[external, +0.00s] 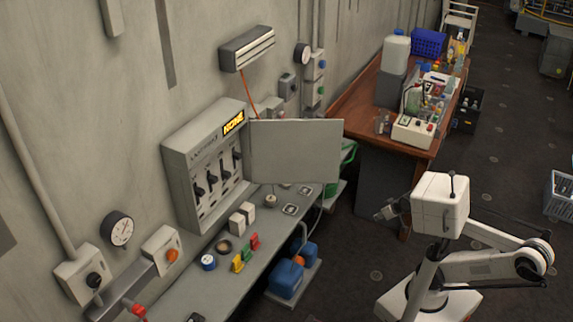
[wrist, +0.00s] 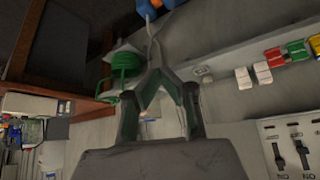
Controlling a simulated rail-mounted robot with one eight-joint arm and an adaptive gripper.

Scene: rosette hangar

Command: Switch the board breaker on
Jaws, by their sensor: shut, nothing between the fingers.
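I cannot tell which are on or off. Two levers (wrist: 280,156) of the board also show at the lower right of the wrist view. My gripper (external: 380,214) is shut and empty, to the right of the board and well apart from it. Its fingertips (wrist: 158,74) meet in the wrist view.
A grey bench (external: 232,285) below the board carries white, red, green and yellow blocks (external: 246,252). The open door juts out between my gripper and the board. A brown desk (external: 365,95) with equipment stands behind. The dark floor is clear around my base.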

